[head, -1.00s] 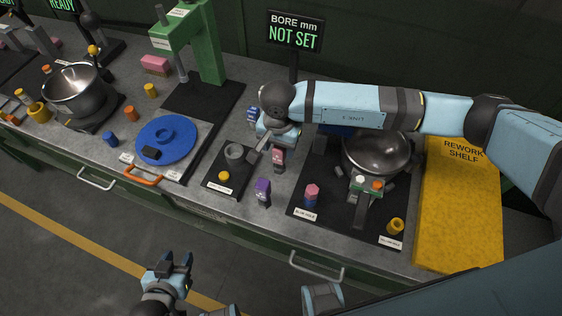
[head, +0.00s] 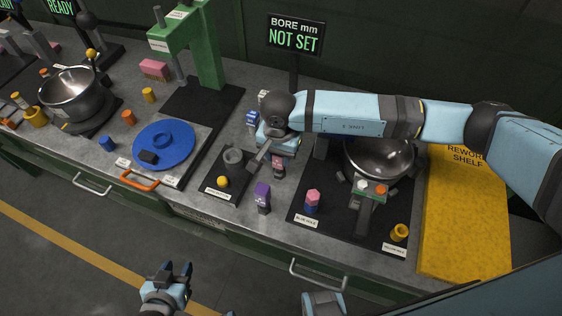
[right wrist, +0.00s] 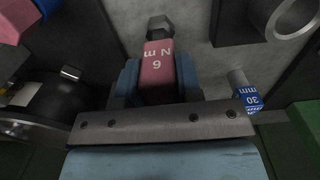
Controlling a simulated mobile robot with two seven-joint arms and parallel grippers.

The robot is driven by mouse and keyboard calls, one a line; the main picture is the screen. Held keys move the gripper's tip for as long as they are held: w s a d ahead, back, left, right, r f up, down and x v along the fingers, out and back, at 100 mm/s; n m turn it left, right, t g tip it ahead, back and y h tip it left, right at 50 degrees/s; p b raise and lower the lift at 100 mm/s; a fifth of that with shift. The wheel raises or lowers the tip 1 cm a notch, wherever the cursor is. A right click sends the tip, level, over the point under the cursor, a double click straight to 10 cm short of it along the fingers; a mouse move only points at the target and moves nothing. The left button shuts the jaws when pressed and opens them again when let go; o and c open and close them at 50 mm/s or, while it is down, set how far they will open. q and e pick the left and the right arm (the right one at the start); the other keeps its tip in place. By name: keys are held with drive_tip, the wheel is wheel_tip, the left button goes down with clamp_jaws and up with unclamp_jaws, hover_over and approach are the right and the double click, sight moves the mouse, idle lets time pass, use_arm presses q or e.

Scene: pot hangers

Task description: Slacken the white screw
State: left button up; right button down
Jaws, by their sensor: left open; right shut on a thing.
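The white screw (head: 362,184) sits on the left of a green block (head: 370,191) in front of the right-hand steel pot (head: 380,157). An orange screw (head: 380,189) is beside it. My right gripper (head: 279,149) is left of the block, apart from it. It is shut on a pink block-shaped tool (head: 278,165), which also shows in the right wrist view (right wrist: 158,65) with "N m" lettering and a grey hexagonal end (right wrist: 160,27). My left gripper (head: 175,273) is open and empty, low in front of the bench.
A purple block (head: 262,197) and a pink-and-blue piece (head: 312,201) stand in front. A blue "30 mm" piece (right wrist: 249,98) is beside my right gripper. A yellow rework shelf (head: 462,220) lies right, and a "BORE mm NOT SET" sign (head: 295,35) stands behind.

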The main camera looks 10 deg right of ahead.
drive_tip(key=shift+r, duration=0.3)
drive_tip(key=shift+r, duration=0.35)
drive_tip(key=shift+r, duration=0.1)
idle(0.6)
drive_tip(key=shift+r, duration=0.5)
drive_tip(key=shift+r+p, duration=0.65)
drive_tip(key=shift+r, duration=1.8)
drive_tip(key=shift+d+r, duration=0.1)
